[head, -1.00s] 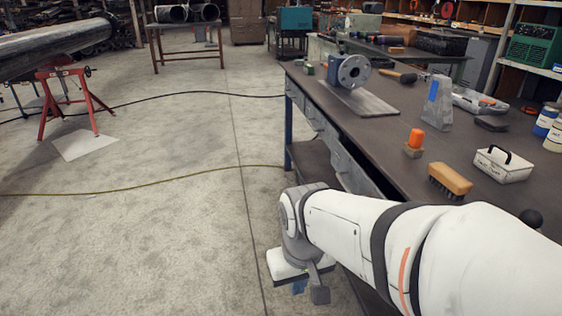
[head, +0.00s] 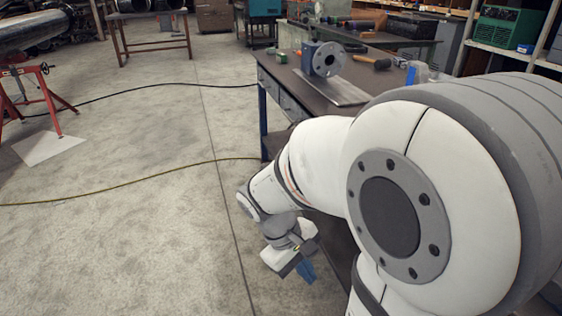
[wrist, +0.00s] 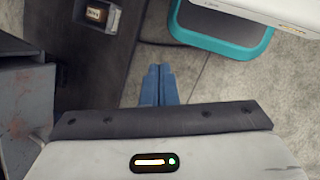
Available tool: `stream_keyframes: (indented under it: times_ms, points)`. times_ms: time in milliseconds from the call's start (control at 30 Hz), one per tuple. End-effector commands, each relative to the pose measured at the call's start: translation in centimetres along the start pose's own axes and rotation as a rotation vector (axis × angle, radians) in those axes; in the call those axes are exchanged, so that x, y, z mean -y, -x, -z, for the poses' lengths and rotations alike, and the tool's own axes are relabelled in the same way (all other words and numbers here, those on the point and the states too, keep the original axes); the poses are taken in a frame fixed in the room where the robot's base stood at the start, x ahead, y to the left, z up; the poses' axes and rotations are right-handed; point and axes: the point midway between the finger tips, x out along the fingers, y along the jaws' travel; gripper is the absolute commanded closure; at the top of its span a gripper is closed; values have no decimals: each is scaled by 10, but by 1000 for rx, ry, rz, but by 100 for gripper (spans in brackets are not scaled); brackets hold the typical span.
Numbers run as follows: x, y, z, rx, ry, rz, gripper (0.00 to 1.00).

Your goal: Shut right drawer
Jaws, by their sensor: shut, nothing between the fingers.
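In the head view my gripper (head: 306,271) hangs low over the floor beside the workbench's left side, blue fingers down. In the wrist view its two blue fingers (wrist: 158,86) are together with nothing between them. Drawer fronts (head: 288,104) show along the bench's left side. The right drawer cannot be made out in the head view, where my arm covers that part of the bench. In the wrist view a dark surface (wrist: 55,45) lies left of the fingers; I cannot tell whether it is the drawer's inside or a shelf. A grey metal panel (wrist: 24,120) is at the left edge.
The workbench (head: 290,72) carries a flanged pipe piece (head: 326,60) on a plate. A small labelled box (wrist: 97,13) lies on the dark surface. Concrete floor (head: 150,180) left of the bench is open, crossed by cables. A red pipe stand (head: 40,95) stands at far left.

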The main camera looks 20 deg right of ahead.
Motion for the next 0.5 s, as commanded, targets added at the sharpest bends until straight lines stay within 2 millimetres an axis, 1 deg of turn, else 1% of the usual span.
stream_keyframes:
  times_ms: [33,100,167,267,400,500]
  points:
    - [-9,-8,2,95,75,-57,100]
    - [-24,-15,4,212,175,-144,100]
    - [-37,-19,8,312,259,-219,100]
    - [-57,-24,19,470,400,-350,100]
    - [-81,-26,46,667,585,-537,100]
    - [-92,-27,67,774,694,-655,100]
